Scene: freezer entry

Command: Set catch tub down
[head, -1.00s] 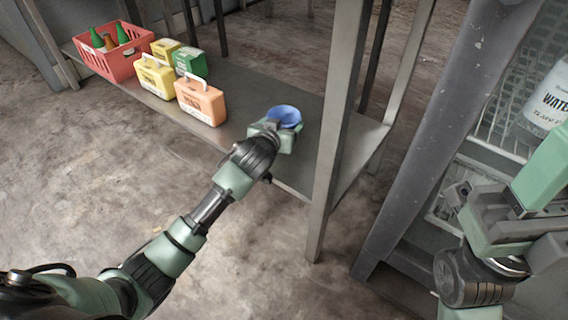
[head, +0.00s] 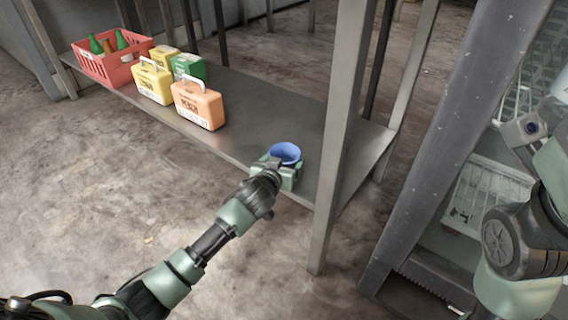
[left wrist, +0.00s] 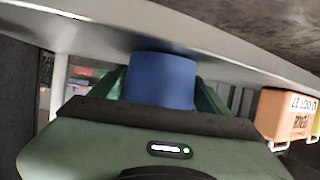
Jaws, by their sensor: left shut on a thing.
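The catch tub (head: 286,152) is a small blue round tub, seen in the head view at the near right part of the low grey shelf (head: 255,110). My left gripper (head: 276,164) is shut on the tub, at the shelf's front edge. In the left wrist view the tub (left wrist: 161,80) is between the green fingers, with the pale shelf edge running behind it. Whether its base touches the shelf is hidden. My right arm shows at the right edge of the head view; its fingertips cannot be made out.
A red crate (head: 88,68) with bottles, a yellow case (head: 154,84), an orange case (head: 198,106) and a green box (head: 189,66) stand farther left on the shelf. A grey post (head: 342,140) rises right of the tub. Bare shelf lies between orange case and tub.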

